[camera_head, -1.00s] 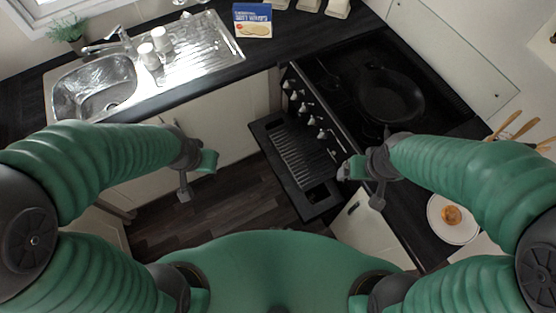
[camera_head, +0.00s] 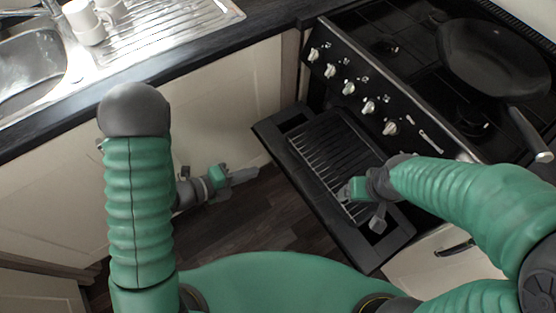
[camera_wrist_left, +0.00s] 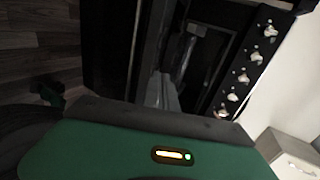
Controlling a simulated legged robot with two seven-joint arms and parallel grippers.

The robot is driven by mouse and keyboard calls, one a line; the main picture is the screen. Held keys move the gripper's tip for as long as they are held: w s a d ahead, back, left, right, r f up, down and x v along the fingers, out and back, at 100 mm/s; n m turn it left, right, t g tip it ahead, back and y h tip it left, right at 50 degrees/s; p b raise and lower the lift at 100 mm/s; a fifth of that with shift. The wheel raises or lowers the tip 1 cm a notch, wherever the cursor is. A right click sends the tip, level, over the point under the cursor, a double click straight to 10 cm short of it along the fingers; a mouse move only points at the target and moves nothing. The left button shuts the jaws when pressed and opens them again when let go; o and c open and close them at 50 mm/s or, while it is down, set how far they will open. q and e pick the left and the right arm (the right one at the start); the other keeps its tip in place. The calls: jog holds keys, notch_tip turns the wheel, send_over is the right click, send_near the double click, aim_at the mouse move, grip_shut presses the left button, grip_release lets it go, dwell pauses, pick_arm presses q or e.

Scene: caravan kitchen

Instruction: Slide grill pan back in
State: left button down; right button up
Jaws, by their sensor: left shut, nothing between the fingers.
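The grill pan (camera_head: 312,160), with a wire rack in a dark tray, sticks out from the front of the black cooker in the head view. My left gripper (camera_head: 256,173) is shut and empty, pointing at the pan's left side edge and seemingly just short of it. In the left wrist view, its fingers (camera_wrist_left: 165,92) show in front of a dark frame and recess; whether they touch it I cannot tell. My right gripper (camera_head: 346,192) is over or at the right part of the rack; its fingers are too small and dark to judge.
The cooker's knobs (camera_head: 348,88) line its front above the pan. A frying pan (camera_head: 492,58) sits on the hob, its handle toward the right arm. White mugs (camera_head: 84,22) stand by the sink. Cupboard fronts (camera_head: 215,110) border the open floor at left.

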pick_arm(q)
jog(key=b, duration=0.2)
send_near(296, 155)
notch_tip(296, 155, down, 4)
pick_arm(e)
jog(key=shift+s+d+f, duration=0.1)
jog(key=shift+s+f, duration=0.05)
jog(key=shift+f, duration=0.35)
jog(key=shift+s+d+f, duration=0.1)
jog(key=shift+f, duration=0.35)
pick_arm(q)
jog(key=w+d, duration=0.3)
jog(key=shift+d+r, duration=0.3)
jog(key=shift+d, duration=0.05)
pick_arm(e)
jog(key=shift+a+f, duration=0.15)
jog(key=shift+a, duration=0.1)
pick_arm(q)
jog(key=shift+w+d+r, duration=0.1)
jog(key=shift+w+d, duration=0.25)
jog(key=shift+d, duration=0.15)
pick_arm(e)
jog(key=shift+d, duration=0.15)
jog(key=shift+s, duration=0.1)
